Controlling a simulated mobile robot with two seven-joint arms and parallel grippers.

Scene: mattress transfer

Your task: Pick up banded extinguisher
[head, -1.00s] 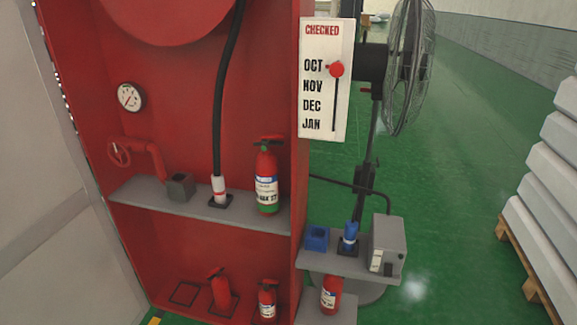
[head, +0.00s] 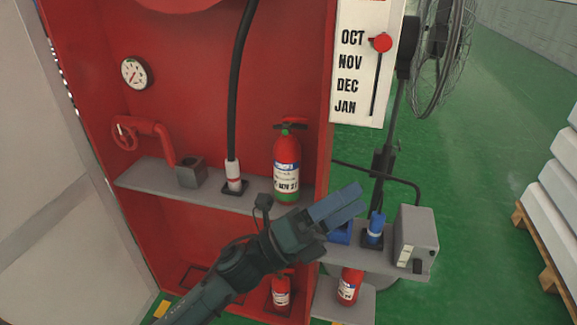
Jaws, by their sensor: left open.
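A red fire extinguisher (head: 287,165) with a white-blue label and a green band around its base stands upright on the grey upper shelf of the red cabinet. Two more red extinguishers are lower: one (head: 281,292) in the cabinet's bottom, partly hidden by my arm, and one (head: 349,284) on a low side shelf. Bands on these two are not clear. My left gripper (head: 350,205) is open and empty, below and to the right of the green-banded extinguisher, apart from it in the picture. Its fingers point right. My right gripper is not in view.
The grey shelf (head: 145,182) also holds a grey block (head: 190,172) and a hose nozzle (head: 233,177). A fan stands behind.

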